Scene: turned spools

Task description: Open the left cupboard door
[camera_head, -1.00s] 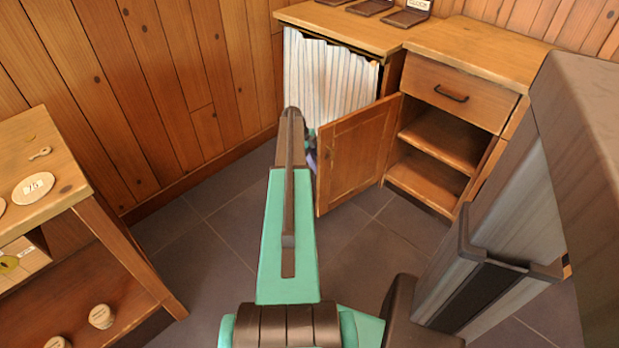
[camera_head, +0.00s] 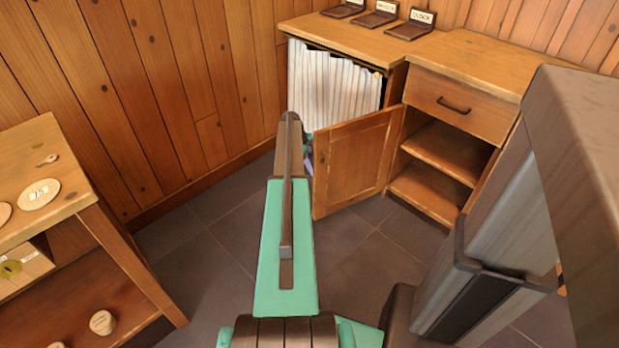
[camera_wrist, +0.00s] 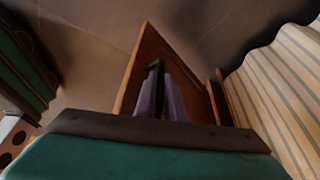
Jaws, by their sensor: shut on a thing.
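The left cupboard door (camera_head: 355,165) is a wooden panel standing well out from the cupboard, with its right edge at the cupboard. Its free edge points toward me. My gripper (camera_head: 308,160) is at that free edge, mostly hidden behind my arm in the head view. In the wrist view, the purple fingers of my gripper (camera_wrist: 160,100) are shut on the dark door handle (camera_wrist: 155,72), with the door (camera_wrist: 185,75) beyond. A striped curtain (camera_head: 330,90) hangs in the opening behind the door.
To the right are a drawer (camera_head: 458,103) and open shelves (camera_head: 440,155). Several small dark stands with labels, one here (camera_head: 411,26), sit on the cupboard top. A wooden table (camera_head: 60,195) with round tags stands at left. Grey floor (camera_head: 220,240) is clear between.

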